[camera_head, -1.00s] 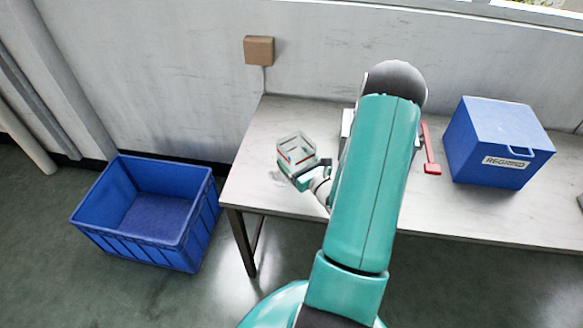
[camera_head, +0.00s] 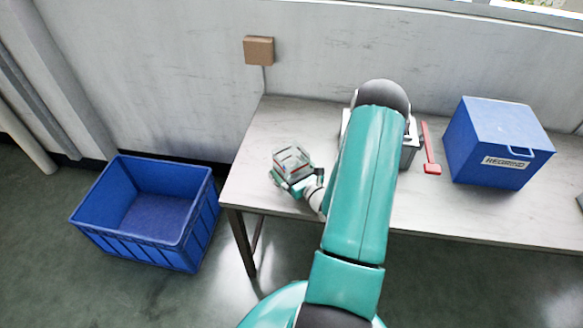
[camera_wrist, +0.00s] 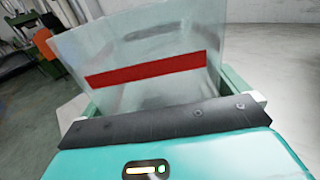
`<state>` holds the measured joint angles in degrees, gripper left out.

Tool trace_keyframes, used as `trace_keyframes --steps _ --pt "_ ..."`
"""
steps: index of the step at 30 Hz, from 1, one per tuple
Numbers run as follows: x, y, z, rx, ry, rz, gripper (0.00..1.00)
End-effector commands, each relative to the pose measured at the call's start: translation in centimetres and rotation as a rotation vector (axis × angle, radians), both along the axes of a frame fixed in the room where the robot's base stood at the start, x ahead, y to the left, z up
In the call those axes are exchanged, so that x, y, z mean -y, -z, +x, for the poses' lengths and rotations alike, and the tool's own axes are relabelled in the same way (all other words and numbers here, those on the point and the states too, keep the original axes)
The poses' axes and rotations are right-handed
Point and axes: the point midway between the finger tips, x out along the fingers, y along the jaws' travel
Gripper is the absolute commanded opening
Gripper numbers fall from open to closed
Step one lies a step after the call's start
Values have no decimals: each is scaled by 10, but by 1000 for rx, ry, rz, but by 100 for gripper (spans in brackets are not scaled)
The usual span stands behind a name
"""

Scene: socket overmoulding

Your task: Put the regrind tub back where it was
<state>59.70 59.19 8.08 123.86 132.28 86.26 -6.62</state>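A clear, open-topped tub (camera_head: 291,157) with a red band is in my gripper (camera_head: 294,180), over the left end of the bench. In the wrist view the tub (camera_wrist: 150,45) fills the space between the two fingers, with its red band across the near wall. It looks empty apart from some greyish smudges. I cannot tell whether its base touches the bench top. A blue lidded box (camera_head: 490,140) labelled REGRIND stands at the right of the bench.
The pale bench (camera_head: 262,135) has free room at its left end. A grey unit (camera_head: 411,152) is partly hidden behind my arm, with a red-handled tool (camera_head: 430,150) beside it. An open blue crate (camera_head: 140,245) stands on the floor left of the bench.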

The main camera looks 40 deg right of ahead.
Motion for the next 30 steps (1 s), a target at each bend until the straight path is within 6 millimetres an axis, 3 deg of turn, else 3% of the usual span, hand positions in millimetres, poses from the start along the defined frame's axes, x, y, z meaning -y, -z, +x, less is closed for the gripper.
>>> trace_keyframes --steps 11,24,30 --pt "0 -3 -7 -1 1 -1 100" --pt "-12 -4 -95 -2 3 1 100" --pt "-15 -4 -117 -1 1 0 100"
